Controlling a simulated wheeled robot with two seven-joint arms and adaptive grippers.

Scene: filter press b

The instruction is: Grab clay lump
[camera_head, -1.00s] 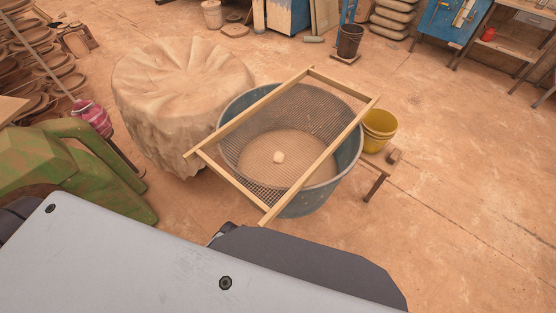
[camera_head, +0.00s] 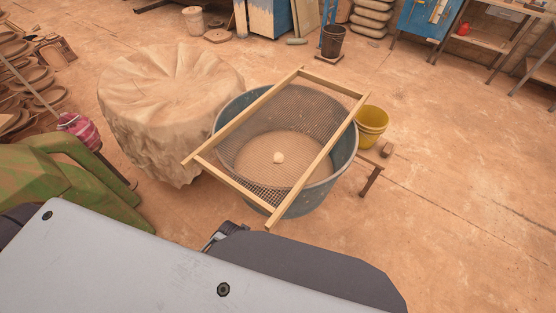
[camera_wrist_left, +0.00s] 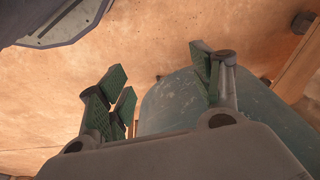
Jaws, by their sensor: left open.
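The clay lump (camera_head: 278,157) is a small, pale, round piece. It appears to rest on the mesh of a wooden-framed sieve (camera_head: 326,158), which lies across a blue-grey tub (camera_head: 345,165). My left gripper (camera_wrist_left: 160,85) is open in the left wrist view, its green-padded fingers spread with nothing between them. The tub's blue-grey side (camera_wrist_left: 180,100) shows behind and between the fingers. The clay lump is not in the wrist view. In the head view a small dark gripper part shows at the near side of the tub, mostly hidden by my own body. My right gripper is not seen.
A cloth-draped round form (camera_head: 170,95) stands left of the tub. A green object (camera_head: 60,195) is at the near left. The floor to the right is clear.

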